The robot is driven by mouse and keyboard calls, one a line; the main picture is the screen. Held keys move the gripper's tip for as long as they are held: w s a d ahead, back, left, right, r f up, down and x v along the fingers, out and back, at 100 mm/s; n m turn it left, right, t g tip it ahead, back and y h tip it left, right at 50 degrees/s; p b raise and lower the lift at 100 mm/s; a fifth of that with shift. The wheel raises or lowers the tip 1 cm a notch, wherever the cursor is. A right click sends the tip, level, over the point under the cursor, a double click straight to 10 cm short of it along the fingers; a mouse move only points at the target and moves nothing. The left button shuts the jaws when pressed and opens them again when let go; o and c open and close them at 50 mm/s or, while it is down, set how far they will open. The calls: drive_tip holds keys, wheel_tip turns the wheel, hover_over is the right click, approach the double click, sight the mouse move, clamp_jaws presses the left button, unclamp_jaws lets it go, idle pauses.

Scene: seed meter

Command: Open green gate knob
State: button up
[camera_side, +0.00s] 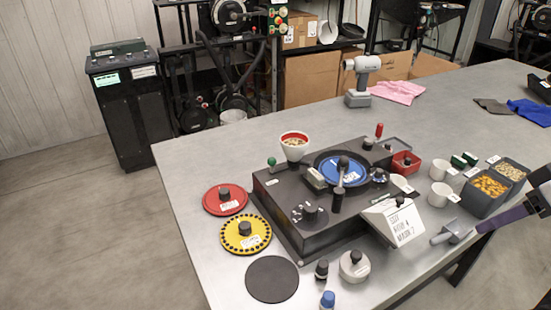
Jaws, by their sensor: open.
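The small green ball knob (271,162) stands upright on a short stem at the left rear edge of the dark seed meter base (276,210). Nothing touches it. The white-and-red seed hopper (294,144) stands just right of it. My gripper (442,239) is low over the table at the right front, beyond the white labelled chute (398,222). It is open, well away from the green knob, with the whole meter between them. Its fingers look small, and I cannot make out their gap.
A blue disc (343,171) with a crank sits on the base. A red-handled lever (378,131) stands behind it. Red (226,199) and yellow (246,233) discs and a black pad (272,279) lie left and front. Seed bins (485,196) and white cups stand right.

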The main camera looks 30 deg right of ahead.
drive_tip(key=w+r+m+h, duration=0.1)
drive_tip(key=w+r+m, duration=0.2)
drive_tip(key=w+r, duration=0.5)
drive_tip(key=w+r+m+h, duration=0.1)
drive_tip(key=w+r+m, duration=0.3)
drive_tip(key=r, duration=0.7)
drive_tip(key=w+a+r+m, duration=0.1)
drive_tip(key=w+a+r, duration=0.2)
drive_tip(key=w, duration=0.7)
drive_tip(key=g+h, duration=0.1)
drive_tip(key=g, duration=0.1)
hover_over(272, 159)
drive_tip(key=s+a, duration=0.4)
wheel_tip(272, 159, down, 16)
drive_tip(key=shift+n, duration=0.3)
drive_tip(key=x, duration=1.3)
drive_tip(key=shift+f, duration=0.25)
clamp_jaws()
